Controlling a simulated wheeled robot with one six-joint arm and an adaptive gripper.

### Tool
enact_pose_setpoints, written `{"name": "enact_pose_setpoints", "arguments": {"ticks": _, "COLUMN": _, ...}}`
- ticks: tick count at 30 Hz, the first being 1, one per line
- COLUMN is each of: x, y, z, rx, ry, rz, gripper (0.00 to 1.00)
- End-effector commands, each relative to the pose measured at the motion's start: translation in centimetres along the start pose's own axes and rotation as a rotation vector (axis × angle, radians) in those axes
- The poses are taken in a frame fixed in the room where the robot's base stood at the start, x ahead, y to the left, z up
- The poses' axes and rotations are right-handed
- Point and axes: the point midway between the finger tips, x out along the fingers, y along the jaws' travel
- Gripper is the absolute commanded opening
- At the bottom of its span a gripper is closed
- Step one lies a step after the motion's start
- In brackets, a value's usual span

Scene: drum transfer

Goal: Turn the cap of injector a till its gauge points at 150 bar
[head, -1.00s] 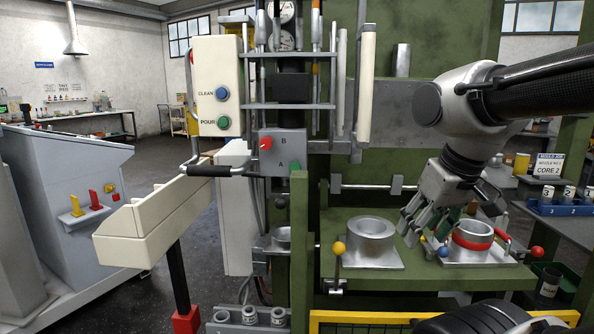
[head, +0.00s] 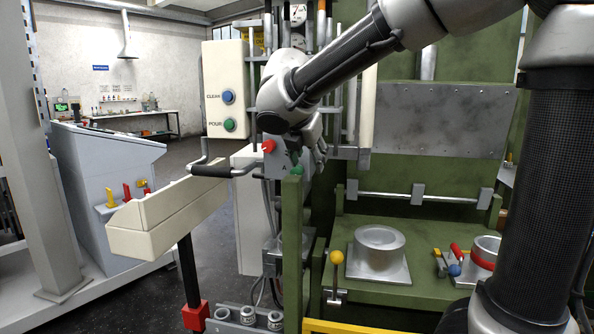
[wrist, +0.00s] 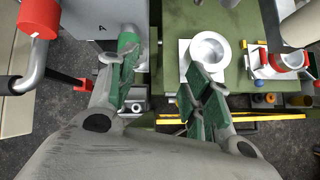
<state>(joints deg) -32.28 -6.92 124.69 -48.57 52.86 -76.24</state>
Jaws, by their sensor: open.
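The green cap (head: 297,171) sits on the front of the grey injector box beside the letter A, just under my gripper (head: 308,152) in the head view. In the wrist view the green cap (wrist: 128,43) is close to my left finger, at the upper left of my open gripper (wrist: 155,75). The space between the fingers is empty. I cannot tell whether the finger touches the cap. The red cap (head: 268,146) of injector B is to the left; it shows in the wrist view (wrist: 38,18) too. A gauge (head: 298,12) is cut off at the top, its reading too small to tell.
A control box (head: 225,90) with CLEAN and POUR buttons is left of the arm, above a cream trough (head: 165,220) with a black handle. A green post (head: 293,250) stands below the cap. The green bench (head: 400,225) carries a metal mould (head: 380,250).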

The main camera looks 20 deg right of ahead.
Motion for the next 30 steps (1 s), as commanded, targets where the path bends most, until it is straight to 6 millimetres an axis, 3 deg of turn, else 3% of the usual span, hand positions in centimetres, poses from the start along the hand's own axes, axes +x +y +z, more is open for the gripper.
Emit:
{"name": "enact_pose_setpoints", "arguments": {"ticks": 1, "x": -0.1, "y": 2.1, "z": -0.6, "rx": -0.110, "ry": -0.021, "rz": 0.017, "gripper": 0.50}}
{"name": "enact_pose_setpoints", "arguments": {"ticks": 3, "x": -0.2, "y": 3.8, "z": -0.8, "rx": -0.211, "ry": -0.045, "rz": 0.032, "gripper": 0.50}}
{"name": "enact_pose_setpoints", "arguments": {"ticks": 6, "x": 0.3, "y": 4.7, "z": -0.9, "rx": -0.264, "ry": -0.058, "rz": 0.038, "gripper": 0.50}}
{"name": "enact_pose_setpoints", "arguments": {"ticks": 18, "x": 6.4, "y": 4.7, "z": -0.5, "rx": -0.259, "ry": -0.057, "rz": 0.035, "gripper": 0.50}}
{"name": "enact_pose_setpoints", "arguments": {"ticks": 30, "x": 7.4, "y": 4.8, "z": -0.5, "rx": -0.259, "ry": -0.056, "rz": 0.038, "gripper": 0.50}}
